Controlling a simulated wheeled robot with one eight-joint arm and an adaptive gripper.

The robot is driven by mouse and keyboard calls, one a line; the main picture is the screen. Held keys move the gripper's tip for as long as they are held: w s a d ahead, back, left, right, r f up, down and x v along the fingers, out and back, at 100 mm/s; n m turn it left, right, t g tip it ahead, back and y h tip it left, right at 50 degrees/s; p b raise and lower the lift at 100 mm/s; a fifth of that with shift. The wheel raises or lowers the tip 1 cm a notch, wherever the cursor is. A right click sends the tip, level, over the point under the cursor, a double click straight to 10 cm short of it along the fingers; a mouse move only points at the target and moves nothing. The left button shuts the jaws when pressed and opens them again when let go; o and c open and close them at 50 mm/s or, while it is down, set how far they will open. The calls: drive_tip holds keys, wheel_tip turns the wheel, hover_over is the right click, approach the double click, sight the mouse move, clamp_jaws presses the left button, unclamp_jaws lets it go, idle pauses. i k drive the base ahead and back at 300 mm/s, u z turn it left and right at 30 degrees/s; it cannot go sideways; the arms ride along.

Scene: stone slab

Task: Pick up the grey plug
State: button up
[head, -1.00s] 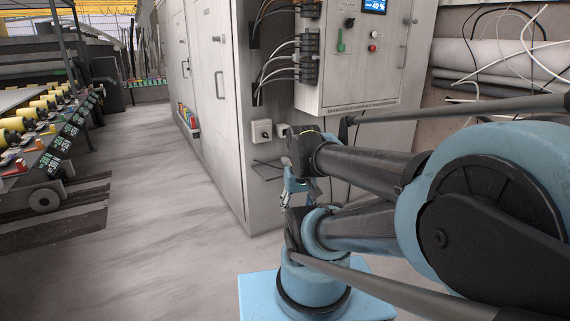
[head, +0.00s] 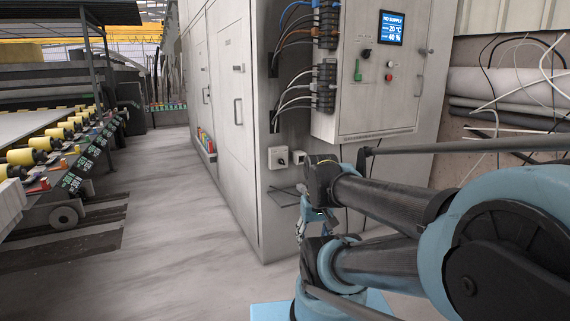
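I cannot make out a grey plug for certain. Two small pale socket-like boxes, a left one with a dark centre (head: 278,157) and a right one (head: 298,157), sit low on the grey cabinet (head: 230,190). The right one is partly hidden by my arm. Dark and pale cables run into two dark connector blocks, one upper (head: 327,25) and one lower (head: 324,88), higher on the cabinet. My gripper (head: 300,228) hangs below my forearm, in front of the cabinet's lower part. It is small and partly hidden, so its opening and any contact are unclear.
A control box (head: 375,75) with a lit screen juts from the cabinet. A thin dark rack (head: 286,196) sits below the sockets. A roller machine (head: 55,150) stands at the left. The floor (head: 165,220) between machine and cabinet is clear. Loose cables (head: 520,80) hang at right.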

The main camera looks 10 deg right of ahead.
sight(300, 186)
drive_tip(key=u, duration=0.1)
drive_tip(key=k, duration=0.4)
drive_tip(key=z, duration=0.7)
drive_tip(key=i, duration=1.35)
drive_tip(key=z, duration=0.45)
